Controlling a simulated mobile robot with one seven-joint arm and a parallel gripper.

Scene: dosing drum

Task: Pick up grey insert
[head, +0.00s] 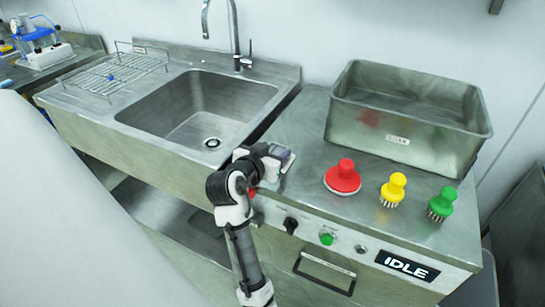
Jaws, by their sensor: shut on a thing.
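My gripper (280,160) is over the left part of the steel worktop, just right of the sink. It is shut on a small grey piece (279,152), which looks like the grey insert. The arm and the gripper hide most of this piece. I cannot tell whether it touches the worktop or is held above it.
A red round-based tool (343,178), a yellow brush (393,190) and a green brush (441,204) stand right of my gripper. A steel bin (400,140) is behind them. The sink (200,107) with its tap (237,40) and a wire rack (112,74) are left.

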